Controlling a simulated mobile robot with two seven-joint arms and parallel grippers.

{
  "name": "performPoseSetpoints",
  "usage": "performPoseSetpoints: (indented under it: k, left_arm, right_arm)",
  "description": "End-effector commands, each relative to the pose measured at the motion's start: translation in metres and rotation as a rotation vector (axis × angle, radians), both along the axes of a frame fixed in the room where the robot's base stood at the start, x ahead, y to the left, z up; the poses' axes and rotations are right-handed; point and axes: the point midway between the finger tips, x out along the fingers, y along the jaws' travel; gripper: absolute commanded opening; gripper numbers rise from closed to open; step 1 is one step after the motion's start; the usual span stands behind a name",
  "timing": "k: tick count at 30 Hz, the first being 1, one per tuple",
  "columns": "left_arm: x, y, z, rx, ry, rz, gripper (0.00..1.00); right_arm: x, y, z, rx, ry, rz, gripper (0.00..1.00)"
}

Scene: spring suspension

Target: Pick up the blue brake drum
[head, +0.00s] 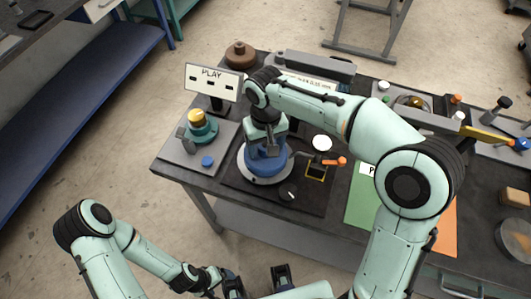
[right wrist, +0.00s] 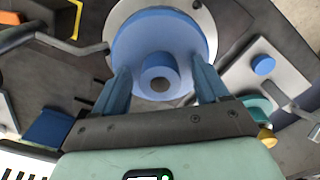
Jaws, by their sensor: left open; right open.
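The blue brake drum (head: 266,163) sits on a round light plate (head: 249,173) near the middle of the bench. In the right wrist view the drum (right wrist: 135,38) shows its wide blue face and a smaller raised hub (right wrist: 160,72). My right gripper (head: 270,146) is directly above the drum, pointing down and open. In the right wrist view my right gripper (right wrist: 160,76) has one finger on each side of the hub, with gaps visible; contact cannot be told. My left gripper (head: 258,285) is open and empty at the bottom of the head view, away from the bench.
A lever with an orange end (head: 335,161) stands right of the drum. To the left, a grey plate (head: 177,151) holds a teal and yellow part (head: 198,127) and a blue button (head: 207,161). A PLAY sign (head: 214,82) stands behind. Green (head: 360,207) and orange mats lie right.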

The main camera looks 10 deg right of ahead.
Motion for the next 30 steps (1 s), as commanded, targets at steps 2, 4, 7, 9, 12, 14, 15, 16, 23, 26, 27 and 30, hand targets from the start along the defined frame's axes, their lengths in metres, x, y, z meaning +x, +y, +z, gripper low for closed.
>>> performPoseSetpoints:
  k: [2, 4, 7, 9, 12, 14, 15, 16, 23, 26, 27, 30]
  left_arm:
    - [0.0, 0.0, 0.0, 0.0, 0.0, 0.0, 0.86]
    - [0.0, 0.0, 0.0, 0.0, 0.0, 0.0, 0.86]
    - [0.0, 0.0, 0.0, 0.0, 0.0, 0.0, 0.86]
    - [0.0, 0.0, 0.0, 0.0, 0.0, 0.0, 0.86]
    - [0.0, 0.0, 0.0, 0.0, 0.0, 0.0, 0.86]
    - [0.0, 0.0, 0.0, 0.0, 0.0, 0.0, 0.86]
    - [0.0, 0.0, 0.0, 0.0, 0.0, 0.0, 0.86]
    - [0.0, 0.0, 0.0, 0.0, 0.0, 0.0, 0.86]
    - [0.0, 0.0, 0.001, 0.0, 0.0, 0.0, 0.86]
    - [0.001, 0.0, 0.002, 0.0, -0.001, 0.0, 0.86]
    - [0.001, 0.0, 0.003, 0.0, -0.002, 0.001, 0.86]
    - [0.003, 0.0, 0.006, 0.0, -0.003, 0.0, 0.86]
  right_arm:
    - [0.0, 0.0, 0.0, 0.0, 0.0, 0.0, 0.74]
    - [0.0, 0.0, 0.0, 0.0, -0.001, 0.0, 0.74]
    - [0.0, 0.0, 0.0, 0.0, -0.001, 0.0, 0.54]
    - [0.0, 0.0, 0.0, 0.0, -0.001, 0.0, 0.32]
    - [0.0, 0.0, 0.0, 0.0, -0.001, 0.0, 0.0]
    - [0.001, 0.0, 0.001, 0.001, -0.003, 0.0, 0.0]
    - [0.001, 0.0, 0.001, 0.001, -0.004, 0.0, 0.0]
    - [0.001, 0.0, 0.001, 0.001, -0.004, 0.0, 0.0]
    - [0.001, 0.0, 0.005, 0.001, -0.005, 0.0, 0.0]
    - [0.001, 0.0, 0.012, 0.002, -0.006, 0.0, 0.0]
    - [0.001, 0.0, 0.016, 0.002, -0.006, 0.0, 0.0]
    - [0.001, 0.001, 0.03, 0.002, -0.007, 0.0, 0.0]
